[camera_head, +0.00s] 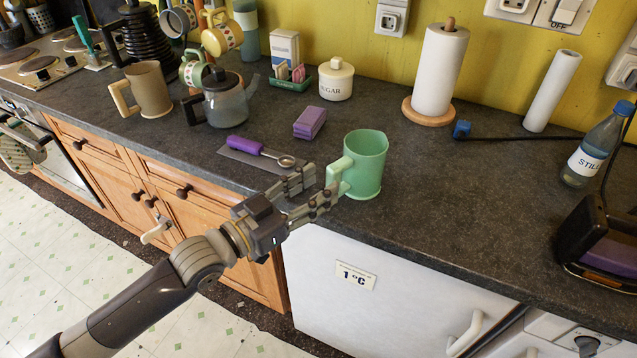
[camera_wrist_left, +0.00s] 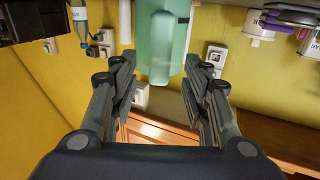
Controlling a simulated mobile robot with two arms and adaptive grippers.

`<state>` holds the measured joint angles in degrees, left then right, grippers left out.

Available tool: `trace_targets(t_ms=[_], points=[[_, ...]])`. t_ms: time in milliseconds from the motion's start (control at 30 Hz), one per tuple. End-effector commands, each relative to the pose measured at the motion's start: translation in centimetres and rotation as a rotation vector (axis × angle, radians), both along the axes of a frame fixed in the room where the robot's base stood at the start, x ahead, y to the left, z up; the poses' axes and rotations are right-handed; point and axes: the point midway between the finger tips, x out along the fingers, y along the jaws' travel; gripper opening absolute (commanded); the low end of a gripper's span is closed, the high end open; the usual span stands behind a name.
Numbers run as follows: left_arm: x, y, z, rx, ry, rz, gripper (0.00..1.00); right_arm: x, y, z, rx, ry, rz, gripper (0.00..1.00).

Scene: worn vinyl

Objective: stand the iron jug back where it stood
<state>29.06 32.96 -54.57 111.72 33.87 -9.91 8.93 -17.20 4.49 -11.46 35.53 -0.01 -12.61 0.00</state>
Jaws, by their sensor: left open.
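A mint-green jug (camera_head: 367,160) stands upright on the dark worktop, near its front edge, with its handle (camera_head: 338,175) turned towards my left gripper (camera_head: 324,186). I cannot tell from its look whether it is iron. The gripper's fingers are open at the handle side. In the left wrist view the jug (camera_wrist_left: 168,18) and its handle lie in the gap between the two spread fingers (camera_wrist_left: 159,58), with room on both sides. Whether a finger touches the handle cannot be told. My right gripper is not in view.
A purple block (camera_head: 310,122), kettle (camera_head: 228,105), beige jug (camera_head: 152,88), sugar pot (camera_head: 336,80) and paper roll (camera_head: 440,70) stand behind. Worktop right of the jug is clear up to the bottle (camera_head: 590,148).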

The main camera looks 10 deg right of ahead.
Motion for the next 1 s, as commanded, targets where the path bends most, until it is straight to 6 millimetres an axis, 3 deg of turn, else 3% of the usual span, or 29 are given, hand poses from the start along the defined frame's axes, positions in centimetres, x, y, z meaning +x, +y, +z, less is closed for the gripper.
trace_targets(t_ms=[1000], points=[[-1.5,2.2,-0.1,0.0,0.001,0.0,0.43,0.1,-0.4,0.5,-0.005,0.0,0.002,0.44]])
